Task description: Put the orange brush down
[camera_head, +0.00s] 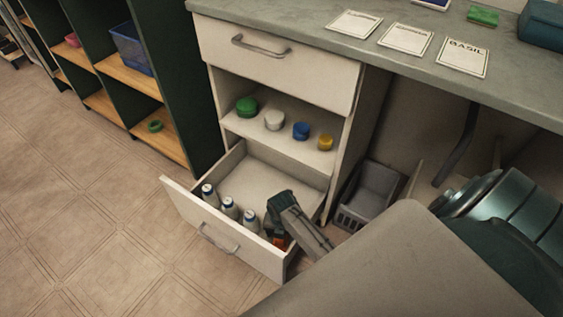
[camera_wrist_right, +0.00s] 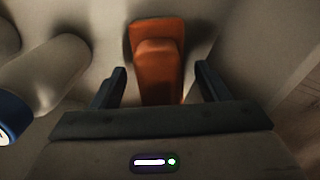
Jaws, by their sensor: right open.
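The orange brush (camera_wrist_right: 160,50) is in the open bottom drawer (camera_head: 227,232), at its right end. In the wrist view its wide part lies against the pale drawer surface, and its narrower part points toward my right gripper (camera_wrist_right: 161,84). The two dark fingers are apart, one on each side of the brush, with a visible gap on both sides. In the head view my right gripper (camera_head: 273,226) reaches down into the drawer and hides most of the brush; only a bit of orange shows. My left gripper is not in view.
Coloured jars sit on the shelf (camera_head: 262,136) above. A grey basket (camera_head: 371,190) stands right of the cabinet. Seed cards (camera_head: 405,39) lie on the counter (camera_head: 300,17).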

